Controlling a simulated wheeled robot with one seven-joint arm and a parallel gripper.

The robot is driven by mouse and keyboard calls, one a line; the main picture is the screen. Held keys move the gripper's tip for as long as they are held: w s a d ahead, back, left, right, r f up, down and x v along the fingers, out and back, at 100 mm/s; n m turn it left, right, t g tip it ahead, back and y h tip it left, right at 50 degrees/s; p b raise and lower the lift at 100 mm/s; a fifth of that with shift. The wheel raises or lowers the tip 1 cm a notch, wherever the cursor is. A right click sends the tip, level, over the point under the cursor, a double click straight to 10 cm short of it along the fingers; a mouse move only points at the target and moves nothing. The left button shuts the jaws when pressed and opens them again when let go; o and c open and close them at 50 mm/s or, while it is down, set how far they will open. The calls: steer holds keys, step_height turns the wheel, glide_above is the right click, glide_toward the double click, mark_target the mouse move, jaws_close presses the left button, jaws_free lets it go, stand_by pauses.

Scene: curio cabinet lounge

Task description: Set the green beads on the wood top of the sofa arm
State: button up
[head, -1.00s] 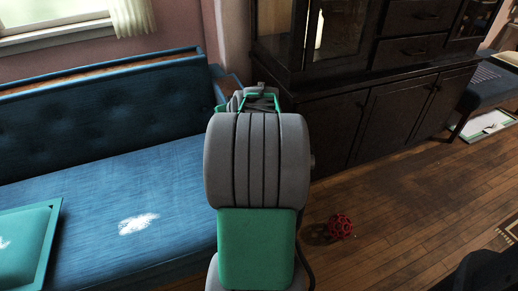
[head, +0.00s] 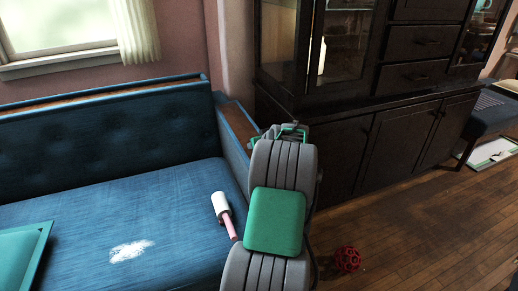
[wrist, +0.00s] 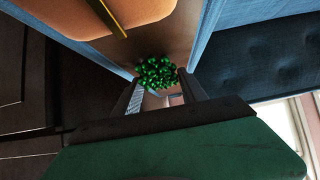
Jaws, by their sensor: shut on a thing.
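The green beads (wrist: 157,72) are a small clump between the fingertips of my gripper (wrist: 158,87) in the wrist view. The gripper is shut on them. The brown wood top (wrist: 180,45) of the sofa arm, with blue edges, shows behind the beads in the wrist view. I cannot tell whether the beads touch it. In the head view the wood top (head: 239,122) is at the right end of the blue sofa (head: 150,205). My arm hides the fingertips and the beads there.
A dark cabinet (head: 340,150) stands close right of the sofa arm. A red ball (head: 348,259) lies on the floor. An orange thing (wrist: 85,15) shows in the wrist view.

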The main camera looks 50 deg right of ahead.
steer(key=shift+f, duration=0.2)
steer(key=shift+f, duration=0.2)
steer(key=o, duration=1.4)
steer(key=shift+c, duration=0.2)
